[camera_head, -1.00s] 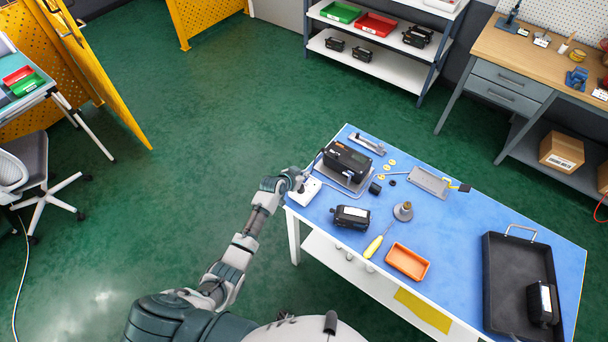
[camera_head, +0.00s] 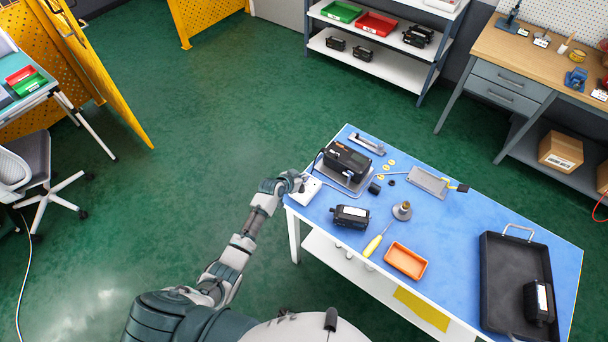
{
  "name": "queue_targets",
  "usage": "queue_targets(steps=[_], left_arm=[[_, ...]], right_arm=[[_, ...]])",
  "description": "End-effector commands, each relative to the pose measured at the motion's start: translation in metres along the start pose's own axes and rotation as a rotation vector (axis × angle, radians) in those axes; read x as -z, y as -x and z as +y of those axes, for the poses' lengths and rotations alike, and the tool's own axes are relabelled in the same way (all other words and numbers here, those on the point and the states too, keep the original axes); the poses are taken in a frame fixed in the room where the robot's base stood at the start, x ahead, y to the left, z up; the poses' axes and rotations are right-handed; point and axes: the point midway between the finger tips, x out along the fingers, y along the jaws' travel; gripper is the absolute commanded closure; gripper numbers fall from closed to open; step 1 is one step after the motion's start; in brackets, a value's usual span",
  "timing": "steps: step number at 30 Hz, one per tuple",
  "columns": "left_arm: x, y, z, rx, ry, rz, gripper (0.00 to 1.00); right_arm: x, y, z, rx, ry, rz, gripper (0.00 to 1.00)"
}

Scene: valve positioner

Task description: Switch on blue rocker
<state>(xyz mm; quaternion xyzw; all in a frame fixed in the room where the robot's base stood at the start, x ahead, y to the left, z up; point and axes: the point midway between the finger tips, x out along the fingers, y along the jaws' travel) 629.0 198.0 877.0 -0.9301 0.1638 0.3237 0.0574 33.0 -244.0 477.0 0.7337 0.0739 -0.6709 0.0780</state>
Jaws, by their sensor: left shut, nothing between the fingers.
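A white power box (camera_head: 306,191) sits at the left corner of the blue-topped table (camera_head: 455,225). A blue rocker on it cannot be made out; my gripper covers part of the box. My left gripper (camera_head: 297,181) is shut and empty, right at the box, its tip over or touching the box's left end; I cannot tell which. A black valve positioner (camera_head: 347,160) on a grey plate stands just behind the box, with a cable running to it. My right gripper is not in view.
A second black device (camera_head: 350,216), a metal knob-like part (camera_head: 402,211), a yellow screwdriver (camera_head: 377,240) and an orange tray (camera_head: 406,260) lie near the front edge. A black tray (camera_head: 510,283) holds another device at right. The table's middle right is clear.

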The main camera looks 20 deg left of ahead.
Motion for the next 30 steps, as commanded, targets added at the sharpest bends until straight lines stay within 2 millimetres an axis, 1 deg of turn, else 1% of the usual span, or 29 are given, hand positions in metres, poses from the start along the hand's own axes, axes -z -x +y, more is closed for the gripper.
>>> queue_targets(steps=[1,8,11,14,18,19,24,27,30], left_arm=[[-0.006,-0.001,0.000,-0.001,0.000,-0.010,1.00],[-0.006,0.000,0.001,-0.001,0.001,-0.013,1.00],[0.000,0.003,0.001,-0.001,0.000,-0.014,1.00],[0.013,0.012,0.001,0.000,-0.001,-0.013,1.00],[0.034,0.033,0.001,0.001,-0.002,-0.007,1.00],[0.027,0.040,0.000,0.002,-0.003,-0.005,1.00],[0.022,0.083,-0.004,0.000,-0.001,0.003,1.00],[0.021,0.101,-0.005,-0.002,0.001,0.002,1.00],[0.022,0.113,-0.004,-0.002,0.002,0.000,1.00]], right_arm=[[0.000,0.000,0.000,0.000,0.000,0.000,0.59],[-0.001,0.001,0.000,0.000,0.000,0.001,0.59],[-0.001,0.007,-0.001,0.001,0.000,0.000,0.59],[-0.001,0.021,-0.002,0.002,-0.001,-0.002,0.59],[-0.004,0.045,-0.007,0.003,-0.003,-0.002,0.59],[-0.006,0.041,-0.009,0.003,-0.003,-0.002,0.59],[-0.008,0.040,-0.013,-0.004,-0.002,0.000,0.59],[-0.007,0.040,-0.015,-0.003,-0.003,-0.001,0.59],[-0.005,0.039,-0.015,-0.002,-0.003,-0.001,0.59]])
